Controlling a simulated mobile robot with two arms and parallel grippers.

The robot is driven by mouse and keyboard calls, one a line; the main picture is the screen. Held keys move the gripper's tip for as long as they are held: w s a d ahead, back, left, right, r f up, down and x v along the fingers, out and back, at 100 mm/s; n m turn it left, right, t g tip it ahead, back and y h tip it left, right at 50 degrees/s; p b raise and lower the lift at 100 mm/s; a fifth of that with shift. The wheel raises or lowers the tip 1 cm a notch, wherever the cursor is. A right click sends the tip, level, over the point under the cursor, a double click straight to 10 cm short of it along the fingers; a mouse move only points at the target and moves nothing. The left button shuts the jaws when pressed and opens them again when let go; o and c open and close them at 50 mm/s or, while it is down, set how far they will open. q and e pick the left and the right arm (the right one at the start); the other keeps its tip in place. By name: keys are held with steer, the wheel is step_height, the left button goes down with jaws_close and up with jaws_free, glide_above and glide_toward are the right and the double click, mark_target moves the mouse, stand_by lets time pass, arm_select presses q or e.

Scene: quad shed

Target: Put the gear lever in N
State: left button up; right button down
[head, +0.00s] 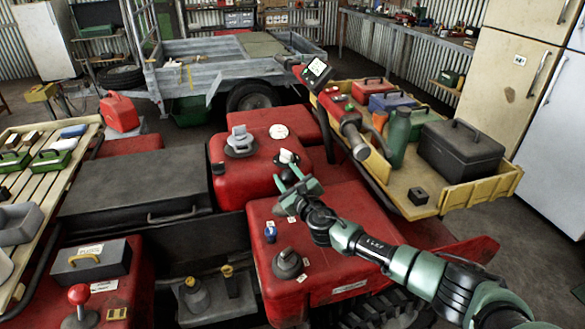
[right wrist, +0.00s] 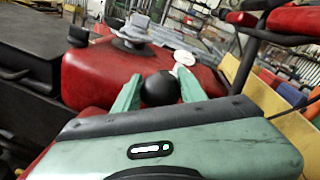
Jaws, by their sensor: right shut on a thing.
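The gear lever's black ball knob (right wrist: 159,88) sits between the two green fingers of my right gripper (right wrist: 158,92) in the right wrist view, with a finger on each side. In the head view my right gripper (head: 290,178) reaches in from the lower right over the middle of the red quad (head: 318,225) and largely covers the knob. The gripper is shut on the knob. The lever's shaft and any gear letters are hidden or too small to read, so its position cannot be told. My left gripper is not in view.
A grey fitting (head: 240,140) and white disc (head: 278,131) stand just beyond the gripper. The handlebar grip (head: 355,142) is close on the right. A yellow tray (head: 452,200) with toolboxes lies farther right. A red-knobbed lever (head: 79,296) stands at front left.

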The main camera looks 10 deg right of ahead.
steer(key=shift+a+f, duration=0.15)
steer(key=shift+a, duration=0.1)
steer(key=c, duration=0.8)
jaws_free()
steer(key=shift+c, duration=0.2)
steer(key=shift+s, duration=0.1)
steer(key=shift+s+d, duration=0.1)
steer(key=shift+s, duration=0.15)
steer(key=s, duration=0.4)
steer(key=s+d, duration=0.1)
steer(key=s, duration=0.2)
steer(key=shift+r+p, duration=0.35)
steer(key=shift+p, duration=0.05)
